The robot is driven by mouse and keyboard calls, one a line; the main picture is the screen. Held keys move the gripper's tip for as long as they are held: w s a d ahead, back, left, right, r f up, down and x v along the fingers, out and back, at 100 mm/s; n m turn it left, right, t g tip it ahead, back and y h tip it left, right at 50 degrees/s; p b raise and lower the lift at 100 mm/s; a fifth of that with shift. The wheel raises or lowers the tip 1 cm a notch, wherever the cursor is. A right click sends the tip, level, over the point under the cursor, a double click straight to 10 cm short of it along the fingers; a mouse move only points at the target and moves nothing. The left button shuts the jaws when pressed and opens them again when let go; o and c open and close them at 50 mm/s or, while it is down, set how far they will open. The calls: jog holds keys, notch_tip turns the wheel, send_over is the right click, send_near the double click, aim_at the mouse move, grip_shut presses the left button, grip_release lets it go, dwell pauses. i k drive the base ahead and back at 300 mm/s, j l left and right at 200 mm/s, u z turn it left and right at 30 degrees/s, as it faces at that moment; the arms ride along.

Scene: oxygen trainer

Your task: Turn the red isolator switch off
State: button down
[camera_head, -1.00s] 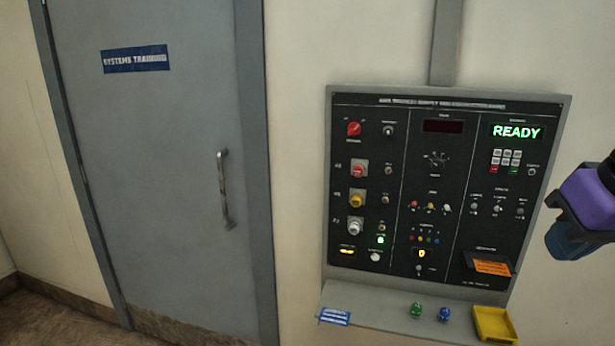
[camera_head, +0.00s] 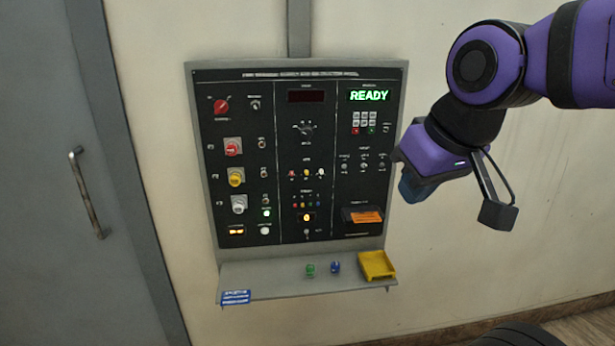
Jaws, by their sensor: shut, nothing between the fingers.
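The red isolator switch (camera_head: 221,105) is a red rotary knob at the top left of the black control panel (camera_head: 270,150). Small labels sit around it, too small to read. Its handle looks tilted, but I cannot tell its exact position. My gripper (camera_head: 409,190) is to the right of the panel, well apart from the switch, near the panel's right edge. It appears as a dark blue end below the purple wrist. It looks shut with nothing held; its fingertips are small and partly hidden by the wrist.
Below the switch are a red knob (camera_head: 233,147), a yellow knob (camera_head: 236,177) and a white knob (camera_head: 239,205). A green READY display (camera_head: 369,95) is lit. The shelf (camera_head: 270,283) below holds a yellow tray (camera_head: 377,265) and small green and blue items. A grey door (camera_head: 60,130) stands left.

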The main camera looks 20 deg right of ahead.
aim_at(221, 106)
jog(key=i+l+u, duration=0.15)
jog(key=l+u, duration=0.25)
jog(key=i+l+u, duration=0.15)
jog(key=u, duration=0.25)
jog(key=l+u, duration=0.4)
jog(key=i+l, duration=0.05)
